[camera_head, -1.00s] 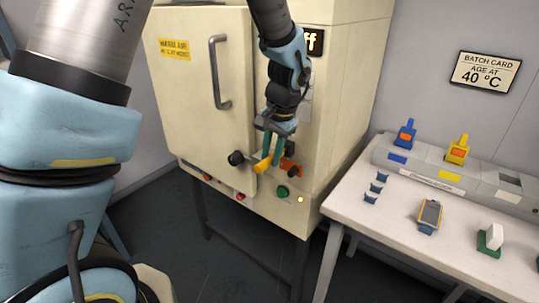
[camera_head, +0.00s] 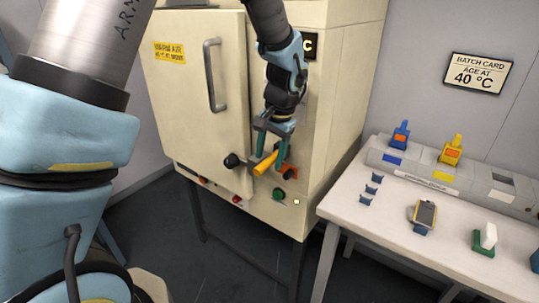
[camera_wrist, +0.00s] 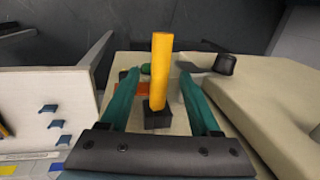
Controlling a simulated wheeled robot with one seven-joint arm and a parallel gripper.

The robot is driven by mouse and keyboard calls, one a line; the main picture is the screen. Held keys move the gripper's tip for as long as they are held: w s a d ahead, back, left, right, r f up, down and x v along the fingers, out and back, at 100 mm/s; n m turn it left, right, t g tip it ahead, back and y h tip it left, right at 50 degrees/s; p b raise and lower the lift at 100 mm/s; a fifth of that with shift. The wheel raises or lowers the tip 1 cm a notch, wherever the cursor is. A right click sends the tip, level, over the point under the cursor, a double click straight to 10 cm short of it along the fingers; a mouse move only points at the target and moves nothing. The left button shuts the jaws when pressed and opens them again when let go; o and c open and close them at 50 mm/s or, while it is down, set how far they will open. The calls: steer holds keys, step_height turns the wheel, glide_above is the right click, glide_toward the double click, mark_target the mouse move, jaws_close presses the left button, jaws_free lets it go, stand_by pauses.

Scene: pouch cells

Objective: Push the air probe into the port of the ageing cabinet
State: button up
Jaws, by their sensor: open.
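The cream ageing cabinet (camera_head: 205,120) stands at the centre of the head view with its door shut. The air probe, a yellow-orange rod (camera_head: 265,163), sticks out from the lower front of the cabinet. In the wrist view the rod (camera_wrist: 161,70) rises from a black square block (camera_wrist: 157,115) at the cabinet face. How deep it sits and the port opening are hidden. My gripper (camera_head: 271,143) is open, with one teal finger on each side of the rod. In the wrist view both fingers (camera_wrist: 158,103) stand apart from it.
A black knob (camera_head: 232,160) and a door handle (camera_head: 214,75) stick out left of my gripper. An orange part (camera_head: 290,172) and green button (camera_head: 279,195) are close by. A white table (camera_head: 390,225) with several small items stands to the right.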

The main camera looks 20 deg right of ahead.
steer(key=b+v, duration=0.2)
steer(key=v, duration=0.8)
steer(key=shift+r, duration=0.4)
steer(key=shift+s, duration=0.1)
